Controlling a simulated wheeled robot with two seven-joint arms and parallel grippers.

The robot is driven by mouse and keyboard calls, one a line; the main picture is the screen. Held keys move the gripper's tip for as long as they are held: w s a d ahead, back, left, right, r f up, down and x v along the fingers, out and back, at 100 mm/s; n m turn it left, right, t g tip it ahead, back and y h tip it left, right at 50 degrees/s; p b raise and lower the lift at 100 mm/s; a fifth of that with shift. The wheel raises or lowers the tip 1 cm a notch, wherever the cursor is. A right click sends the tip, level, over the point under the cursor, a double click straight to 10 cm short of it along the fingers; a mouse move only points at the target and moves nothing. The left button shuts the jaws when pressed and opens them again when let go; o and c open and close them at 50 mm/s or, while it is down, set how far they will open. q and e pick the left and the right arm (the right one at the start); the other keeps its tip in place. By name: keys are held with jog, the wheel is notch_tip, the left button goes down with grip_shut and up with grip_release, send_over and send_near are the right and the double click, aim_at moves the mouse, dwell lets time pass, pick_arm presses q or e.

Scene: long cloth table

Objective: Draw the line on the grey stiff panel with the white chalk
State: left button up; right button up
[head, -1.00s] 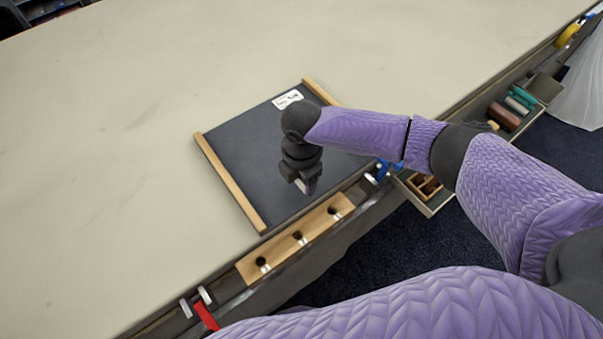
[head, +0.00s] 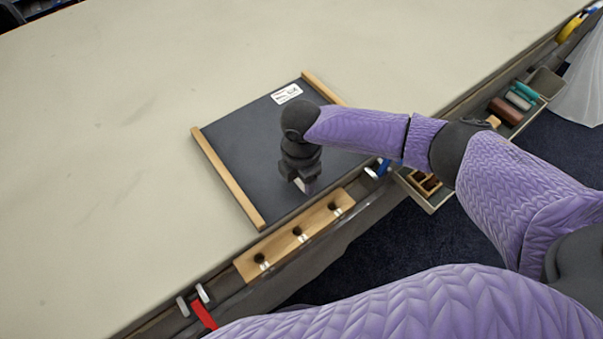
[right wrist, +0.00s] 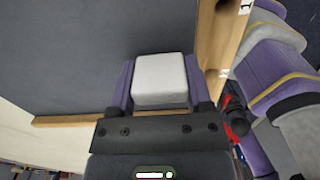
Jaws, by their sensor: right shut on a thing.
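The grey stiff panel (head: 240,140) lies on the table with wooden strips along two opposite edges. It also fills much of the right wrist view (right wrist: 85,50). No drawn line can be made out on its visible part. My right gripper (head: 302,184) is over the panel's near part, pointing down. In the right wrist view it is shut on the white chalk (right wrist: 160,78), a pale block between the purple fingers. Whether the chalk touches the panel cannot be told, and its tip is hidden. My left gripper is out of view.
A wooden rail (head: 295,236) with three dark-topped pegs or holes lies along the table's near edge. A white label (head: 286,94) is on the panel's far part. Red (head: 204,314) and blue (head: 384,168) clamps sit at the edge. Trays (head: 430,190) hang at right. The table's left is clear.

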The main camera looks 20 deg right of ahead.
jog(key=shift+f, duration=0.3)
